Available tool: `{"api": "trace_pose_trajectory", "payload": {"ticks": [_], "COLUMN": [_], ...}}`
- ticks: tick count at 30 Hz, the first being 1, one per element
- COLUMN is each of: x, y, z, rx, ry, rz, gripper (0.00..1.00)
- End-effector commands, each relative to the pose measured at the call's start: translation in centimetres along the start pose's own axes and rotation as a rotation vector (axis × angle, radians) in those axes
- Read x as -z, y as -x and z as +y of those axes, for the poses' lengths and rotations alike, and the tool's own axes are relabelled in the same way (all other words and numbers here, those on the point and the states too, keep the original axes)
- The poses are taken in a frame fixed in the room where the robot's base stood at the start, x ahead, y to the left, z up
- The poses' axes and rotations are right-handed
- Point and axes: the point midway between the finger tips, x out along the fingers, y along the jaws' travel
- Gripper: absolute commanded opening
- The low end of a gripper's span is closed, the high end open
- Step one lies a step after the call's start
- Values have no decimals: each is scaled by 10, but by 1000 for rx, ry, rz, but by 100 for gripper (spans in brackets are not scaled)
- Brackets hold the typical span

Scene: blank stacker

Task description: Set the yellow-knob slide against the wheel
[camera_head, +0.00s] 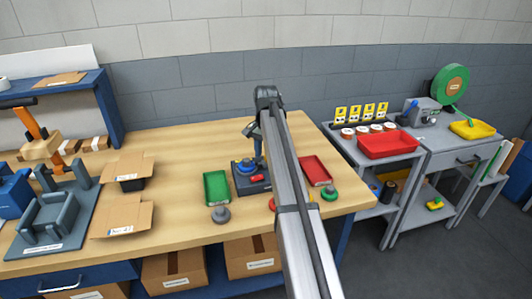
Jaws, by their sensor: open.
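I cannot make out a slide with a yellow knob for certain; my arm crosses the middle of the view and hides part of the bench. A dark box (251,184) on the bench carries a round blue part (246,166) and a red part. I cannot tell whether the blue part is the wheel. A large green disc (450,83) with a tan centre stands upright at the far right. My gripper (259,160) points down above or just behind the box, small and partly hidden by my arm. It is open, and I see nothing held.
A green tray (217,187) and a red tray (316,171) flank the box, with small round knobs in front. A grey fixture (44,245) and open cartons stand left. A grey cart at right holds a red bin (388,144). The bench's back middle is clear.

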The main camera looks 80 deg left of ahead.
Motion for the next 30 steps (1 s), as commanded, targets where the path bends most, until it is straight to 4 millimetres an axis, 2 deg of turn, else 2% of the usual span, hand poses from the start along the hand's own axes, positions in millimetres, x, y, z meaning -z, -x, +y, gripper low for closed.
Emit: {"api": "trace_pose_trajectory", "payload": {"ticks": [5,15,21,25,30], "x": [1,1,1,0,0], "y": [18,83,115,128,136], "z": [0,-1,-1,-1,0], "rx": [1,1,1,1,0], "ry": [0,0,0,0,0], "rz": [2,1,1,0,-1], "gripper": [53,53,53,53,53]}}
